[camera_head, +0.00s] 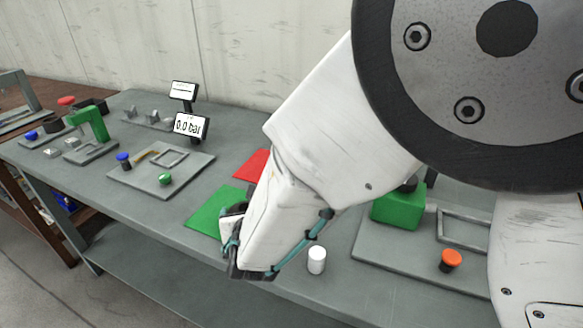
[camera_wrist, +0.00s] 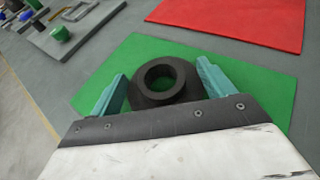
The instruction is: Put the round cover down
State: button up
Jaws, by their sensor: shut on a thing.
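The round cover (camera_wrist: 187,79) is a thick black ring with a hole in its middle. In the wrist view it sits between the two teal fingers of my gripper (camera_wrist: 161,82), which is shut on it. Behind it lies a flat green mat (camera_wrist: 255,98), which also shows in the head view (camera_head: 209,212). I cannot tell whether the cover touches the mat. In the head view my gripper (camera_head: 236,238) is low over the mat's right side, and my arm hides most of the cover.
A red mat (camera_wrist: 245,22) lies beyond the green one. A white cylinder (camera_head: 317,260) stands right of my gripper. A grey plate with a green block (camera_head: 398,210) and an orange knob (camera_head: 450,260) is further right. Other fixtures and a display (camera_head: 191,126) stand left.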

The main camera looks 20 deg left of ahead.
jog(key=o, duration=1.1)
